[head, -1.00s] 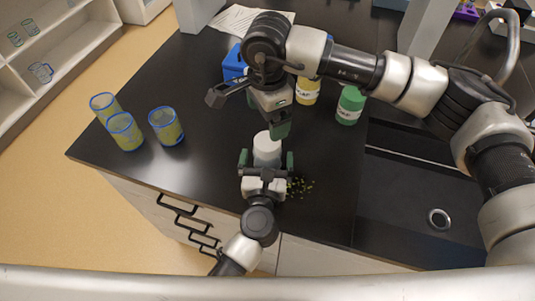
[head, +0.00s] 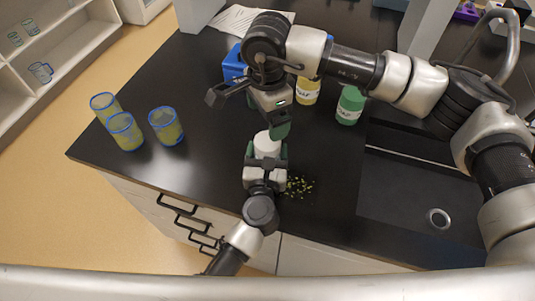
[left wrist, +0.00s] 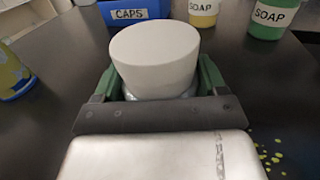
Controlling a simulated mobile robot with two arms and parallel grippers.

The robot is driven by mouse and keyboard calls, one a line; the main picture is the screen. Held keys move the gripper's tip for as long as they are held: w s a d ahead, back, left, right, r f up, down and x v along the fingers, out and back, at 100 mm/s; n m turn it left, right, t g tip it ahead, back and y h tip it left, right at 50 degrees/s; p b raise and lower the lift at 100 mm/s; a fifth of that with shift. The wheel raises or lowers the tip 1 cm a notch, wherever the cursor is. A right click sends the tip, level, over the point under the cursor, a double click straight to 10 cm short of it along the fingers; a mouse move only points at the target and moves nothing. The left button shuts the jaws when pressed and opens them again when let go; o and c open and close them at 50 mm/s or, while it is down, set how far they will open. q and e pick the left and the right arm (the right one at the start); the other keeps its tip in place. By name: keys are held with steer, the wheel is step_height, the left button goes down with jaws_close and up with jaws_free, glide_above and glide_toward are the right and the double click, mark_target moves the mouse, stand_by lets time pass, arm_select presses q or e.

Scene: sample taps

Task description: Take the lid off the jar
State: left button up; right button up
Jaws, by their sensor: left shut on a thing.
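The jar (left wrist: 160,92) stands on the black counter with a wide white lid (left wrist: 155,52) on it. The lid also shows in the head view (head: 267,141). Only a clear strip of the jar body is seen below the lid; my gripper hides the rest. My left gripper (head: 266,153) is shut on the jar, with its green fingers (left wrist: 157,86) on both sides below the lid. My right gripper (head: 276,124) is above and just behind the lid in the head view, pointing down; whether its jaws are open is unclear.
Several blue-rimmed greenish cups (head: 126,133) stand at the left. A blue CAPS box (left wrist: 128,14), a yellow SOAP bottle (head: 307,91) and a green SOAP bottle (head: 350,105) stand behind. Green-yellow bits (head: 299,187) lie right of the jar. A sink (head: 410,200) is at the right.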

mark_target(267, 141)
arm_select(q)
steer(key=c, duration=0.5)
steer(key=shift+o, duration=0.2)
arm_select(e)
steer(key=m, duration=1.1)
steer(key=shift+m, duration=0.3)
steer(key=m, duration=0.4)
steer(key=shift+m, duration=0.3)
steer(key=m, duration=0.6)
steer(key=shift+m, duration=0.4)
steer(key=m, duration=0.7)
steer(key=shift+m, duration=0.4)
steer(key=shift+f+m, duration=0.3)
steer(key=shift+m, duration=0.1)
step_height(267, 141, down, 7)
steer(key=shift+f, duration=0.2)
